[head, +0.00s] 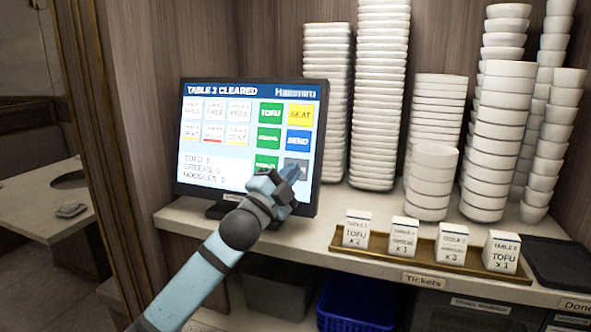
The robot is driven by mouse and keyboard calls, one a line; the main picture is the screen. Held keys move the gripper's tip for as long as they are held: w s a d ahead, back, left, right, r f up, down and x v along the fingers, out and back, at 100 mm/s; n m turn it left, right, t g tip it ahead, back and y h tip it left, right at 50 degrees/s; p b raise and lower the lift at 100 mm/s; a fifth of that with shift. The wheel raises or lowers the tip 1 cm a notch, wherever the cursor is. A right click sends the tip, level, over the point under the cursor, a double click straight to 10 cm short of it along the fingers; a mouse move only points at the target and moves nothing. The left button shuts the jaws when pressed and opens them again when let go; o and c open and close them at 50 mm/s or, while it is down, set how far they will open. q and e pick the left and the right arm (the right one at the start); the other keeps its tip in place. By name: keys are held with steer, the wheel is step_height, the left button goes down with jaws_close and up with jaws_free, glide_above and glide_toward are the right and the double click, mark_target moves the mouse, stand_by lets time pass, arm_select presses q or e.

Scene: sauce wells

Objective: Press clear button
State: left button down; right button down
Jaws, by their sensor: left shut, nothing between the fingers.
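A touch screen (213,135) stands on the shelf at centre left. Its header reads "TABLE", a number that looks like 3, and "CLEARED". Its lower left lists tofu, greens and noodles, with what look like zeros. On the right are green, yellow and blue buttons and a dark grey button (297,163) at the bottom, partly covered by my gripper; its label is not readable. My left gripper (290,174) is shut and empty, its tips over the grey button. I cannot tell whether they touch the screen. My right gripper is not in view.
A wooden ticket tray (345,252) with several white ticket blocks lies at the shelf front. Tall stacks of white bowls (380,100) stand behind. A blue basket (357,304) sits below the shelf. A table (30,205) is at far left.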

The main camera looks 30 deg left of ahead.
arm_select(q)
steer(key=s, duration=0.1)
steer(key=s+r, duration=0.1)
steer(key=s, duration=0.1)
steer(key=s+d+p, duration=0.1)
steer(key=shift+s+r, duration=0.2)
steer(key=shift+r, duration=0.05)
stand_by(0.7)
